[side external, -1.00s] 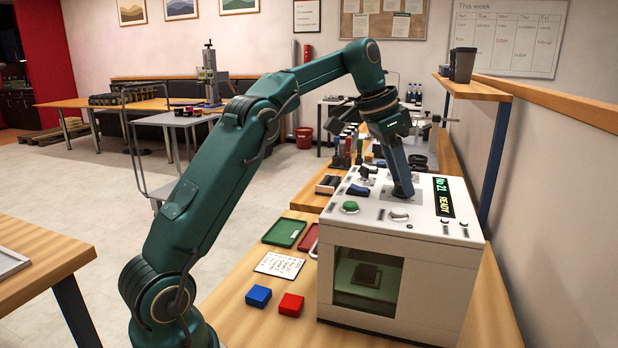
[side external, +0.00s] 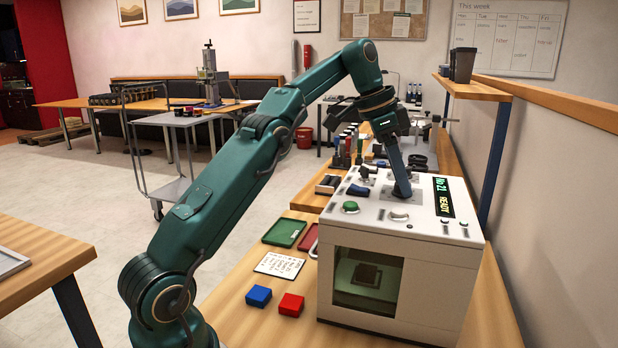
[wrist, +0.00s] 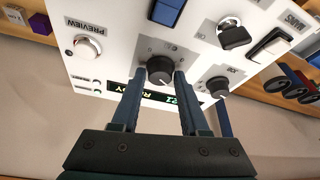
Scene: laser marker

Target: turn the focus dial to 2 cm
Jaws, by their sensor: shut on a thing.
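The laser marker (side external: 398,275) is a white box on the bench, with a control panel on top. My gripper (side external: 402,192) points down onto the back part of this panel in the side view, where its fingers hide the dial. In the wrist view my gripper (wrist: 162,74) has one finger on each side of a round black dial (wrist: 160,73) and is shut on it. The dial has a light pointer line and small marks around it; the marks are too small to read. A display (side external: 443,197) beside it shows green text including READY.
Near the held dial are a second black knob (wrist: 217,87), a black key-like switch (wrist: 233,35) and the PREVIEW button (wrist: 86,47). A green button (side external: 350,207) is on the panel. Blue (side external: 258,296) and red (side external: 291,305) blocks lie in front of trays.

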